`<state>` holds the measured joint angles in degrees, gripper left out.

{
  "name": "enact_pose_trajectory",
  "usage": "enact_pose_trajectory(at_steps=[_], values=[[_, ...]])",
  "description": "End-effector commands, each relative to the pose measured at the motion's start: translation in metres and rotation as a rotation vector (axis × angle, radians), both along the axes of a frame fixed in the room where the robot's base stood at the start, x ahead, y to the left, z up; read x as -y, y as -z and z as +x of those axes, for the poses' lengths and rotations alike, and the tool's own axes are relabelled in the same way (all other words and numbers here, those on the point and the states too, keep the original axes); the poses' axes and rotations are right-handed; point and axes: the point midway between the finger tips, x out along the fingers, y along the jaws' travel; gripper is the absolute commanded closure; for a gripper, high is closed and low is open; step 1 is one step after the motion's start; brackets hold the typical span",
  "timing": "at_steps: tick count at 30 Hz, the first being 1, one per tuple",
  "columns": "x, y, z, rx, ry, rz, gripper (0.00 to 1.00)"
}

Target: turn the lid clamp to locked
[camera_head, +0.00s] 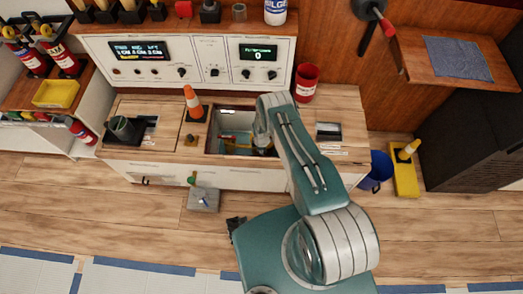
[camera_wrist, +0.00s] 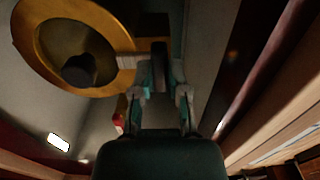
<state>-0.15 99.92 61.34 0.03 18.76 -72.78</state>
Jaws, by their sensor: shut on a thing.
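My gripper (camera_wrist: 160,92) shows in the wrist view with its fingers closed around a dark upright handle (camera_wrist: 159,66). A pale stub runs left from the handle toward a brass ring (camera_wrist: 38,58) with a dark round hub (camera_wrist: 78,70). These look like the lid clamp, but I cannot tell for sure, nor read its setting. In the head view, my arm reaches down into the open bay (camera_head: 228,149) in the counter. The arm hides most of the bay's right side, and the fingertips are not visible there.
A control panel (camera_head: 212,73) rises behind the counter. A grey box (camera_head: 203,200) sits in front. A blue bucket (camera_head: 376,170) stands at the right.

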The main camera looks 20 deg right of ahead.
Motion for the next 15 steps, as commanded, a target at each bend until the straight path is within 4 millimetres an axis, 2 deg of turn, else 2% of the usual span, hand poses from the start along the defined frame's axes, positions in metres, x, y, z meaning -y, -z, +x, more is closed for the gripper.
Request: enact_pose_trajectory(at_steps=[7,8,9,10,15], values=[[0.0007,0.0012,-0.0008,0.000,-0.001,0.000,1.00],[0.0007,0.0011,-0.0008,0.000,-0.001,0.000,0.67],[0.0007,0.0011,-0.0008,0.000,0.000,0.000,0.49],[0.0007,0.0010,-0.0007,0.000,0.000,0.000,0.46],[0.0004,0.0001,-0.0004,0.001,0.000,0.000,0.46]])
